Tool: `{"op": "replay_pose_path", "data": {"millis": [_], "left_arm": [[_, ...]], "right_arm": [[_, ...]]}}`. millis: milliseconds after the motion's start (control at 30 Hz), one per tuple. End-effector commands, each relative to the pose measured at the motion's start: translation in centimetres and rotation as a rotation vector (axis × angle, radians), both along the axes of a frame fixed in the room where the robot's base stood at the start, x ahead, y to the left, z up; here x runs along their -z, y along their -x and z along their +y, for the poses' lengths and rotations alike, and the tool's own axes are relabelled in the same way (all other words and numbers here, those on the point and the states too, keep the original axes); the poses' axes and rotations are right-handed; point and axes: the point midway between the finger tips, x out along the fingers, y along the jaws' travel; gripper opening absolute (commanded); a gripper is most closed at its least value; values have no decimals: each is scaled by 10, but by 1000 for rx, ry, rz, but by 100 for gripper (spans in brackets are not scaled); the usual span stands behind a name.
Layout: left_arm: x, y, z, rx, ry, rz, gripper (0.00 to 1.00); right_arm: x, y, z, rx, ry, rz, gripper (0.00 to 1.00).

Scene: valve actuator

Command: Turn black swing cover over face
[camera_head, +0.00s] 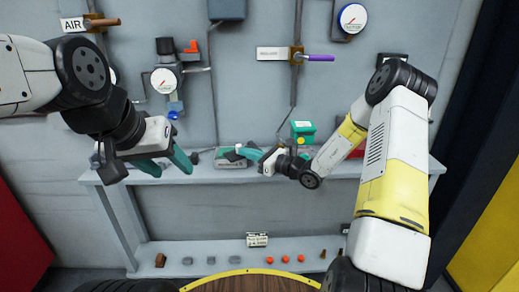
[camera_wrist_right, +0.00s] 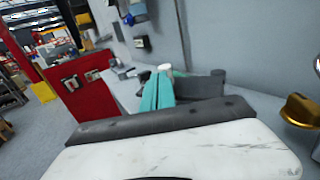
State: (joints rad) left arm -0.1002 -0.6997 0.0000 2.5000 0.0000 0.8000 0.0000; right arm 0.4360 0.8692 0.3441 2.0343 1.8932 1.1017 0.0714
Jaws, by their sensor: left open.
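I cannot make out a black swing cover for certain. A grey device (camera_head: 231,159) with dark parts sits on the shelf. Round white gauge faces show on the wall: one at the left (camera_head: 164,81) and one at the upper right (camera_head: 353,18). My left gripper (camera_head: 166,167) is open and empty in front of the shelf, left of the device. My right gripper (camera_head: 250,153) is just right of the device; whether they touch is unclear. In the right wrist view its teal fingers (camera_wrist_right: 158,92) are close together, with nothing visible between them.
The shelf (camera_head: 330,171) runs along the grey wall. A green box (camera_head: 303,129) stands behind my right gripper. Several small parts lie on the lower shelf (camera_head: 225,245).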

Motion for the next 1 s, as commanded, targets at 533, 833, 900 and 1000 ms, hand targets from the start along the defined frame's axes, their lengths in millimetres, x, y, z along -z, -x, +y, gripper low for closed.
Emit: {"op": "replay_pose_path", "data": {"millis": [533,833,900,1000], "left_arm": [[0,0,0,0,0,0,50],[0,0,0,0,0,0,50],[0,0,0,0,0,0,50],[0,0,0,0,0,0,50]], "right_arm": [[0,-14,38,-3,0,0,0],[0,-18,44,-3,-1,-1,0],[0,-18,44,-3,0,0,0],[0,-18,44,-3,0,0,0]]}}
